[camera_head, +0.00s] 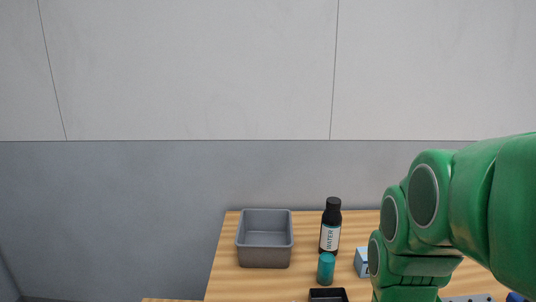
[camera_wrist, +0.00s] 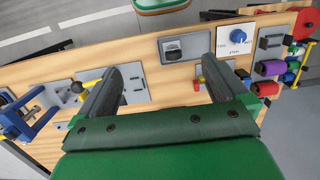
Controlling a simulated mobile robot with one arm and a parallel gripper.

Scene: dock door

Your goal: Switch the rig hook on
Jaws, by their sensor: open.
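My gripper (camera_wrist: 172,55) is open and empty in the wrist view, its two dark fingers spread over a wooden board (camera_wrist: 150,75) with several fittings. I cannot tell which fitting is the rig hook; no such label is readable. Beyond the right finger is a white plate with a blue knob (camera_wrist: 238,36). Near the left finger is a grey plate (camera_wrist: 133,85) with a yellow-tipped part. In the head view, my green arm covers the right side and my fingers are not visible.
A blue clamp-like frame (camera_wrist: 25,125) stands at the board's left; purple and red rolls (camera_wrist: 270,68) sit at its right.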

